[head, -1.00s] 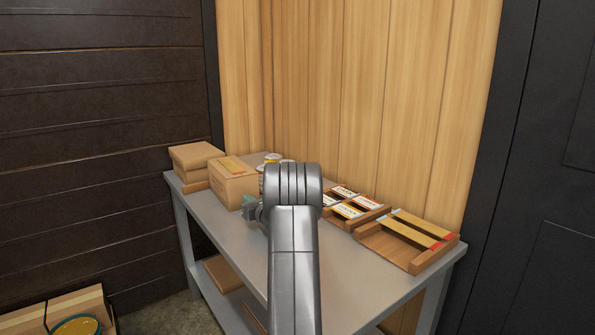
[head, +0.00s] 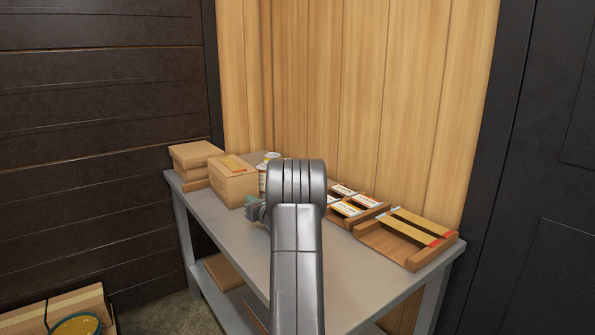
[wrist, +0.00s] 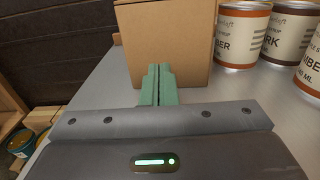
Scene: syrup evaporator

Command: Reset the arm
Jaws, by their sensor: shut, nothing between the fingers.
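My gripper (wrist: 156,85) has green fingers pressed together with nothing between them. In the wrist view it points at the front face of a cardboard box (wrist: 165,40); I cannot tell whether it touches the box. In the head view my arm covers much of the table's middle, and only a bit of the green gripper (head: 252,202) shows left of the arm's rounded joint, in front of the cardboard box (head: 232,184).
Cans (wrist: 241,35) stand right of the box. The grey table (head: 345,268) also bears stacked boxes (head: 195,158), a tray of labels (head: 355,222) and a wooden tray (head: 385,246). A wooden wall rises behind. The table's front is clear.

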